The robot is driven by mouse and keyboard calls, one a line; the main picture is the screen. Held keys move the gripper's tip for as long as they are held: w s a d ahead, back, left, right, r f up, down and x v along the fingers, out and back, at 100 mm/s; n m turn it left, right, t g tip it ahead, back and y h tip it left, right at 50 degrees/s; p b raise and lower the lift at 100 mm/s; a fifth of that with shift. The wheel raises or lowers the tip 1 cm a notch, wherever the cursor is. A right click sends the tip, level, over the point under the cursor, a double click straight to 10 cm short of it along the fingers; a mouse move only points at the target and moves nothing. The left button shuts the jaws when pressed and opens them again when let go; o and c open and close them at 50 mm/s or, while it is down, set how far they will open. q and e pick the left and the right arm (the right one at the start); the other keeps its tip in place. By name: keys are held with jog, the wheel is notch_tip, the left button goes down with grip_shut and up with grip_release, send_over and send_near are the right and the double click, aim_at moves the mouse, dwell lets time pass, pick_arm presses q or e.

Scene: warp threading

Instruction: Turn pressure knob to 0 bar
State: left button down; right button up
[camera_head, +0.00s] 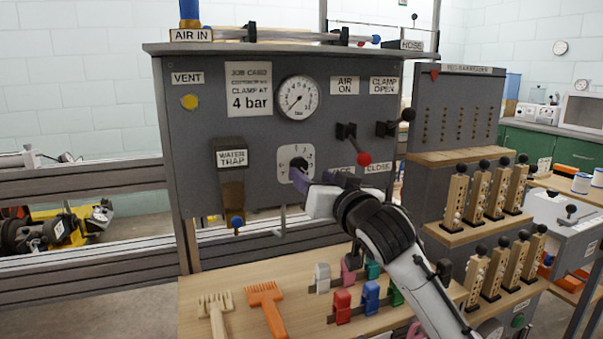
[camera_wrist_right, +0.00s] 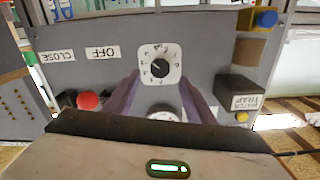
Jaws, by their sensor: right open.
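The black pressure knob (camera_head: 298,163) sits on a white scale plate on the grey panel, below the round gauge (camera_head: 298,97). It also shows in the right wrist view (camera_wrist_right: 160,68), where the panel appears upside down. My right gripper (camera_head: 322,178) is open, with purple fingers in front of the panel at the plate's lower right. In the wrist view its fingers (camera_wrist_right: 162,82) stand apart on either side of the plate's lower part, with nothing between them. The knob's exact setting is too small to read. The left gripper is out of view.
A red-tipped lever (camera_head: 364,159) juts out just right of the knob, with another black-knobbed lever (camera_head: 408,115) beyond it. The water trap (camera_head: 232,158) is to the left. Below, a wooden bench (camera_head: 195,290) holds combs and coloured clips.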

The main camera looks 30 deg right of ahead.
aim_at(301, 167)
jog(key=x, duration=0.6)
jog(key=shift+w, duration=0.4)
jog(key=c, duration=1)
jog(key=shift+c, duration=0.2)
jog(key=shift+n, duration=0.3)
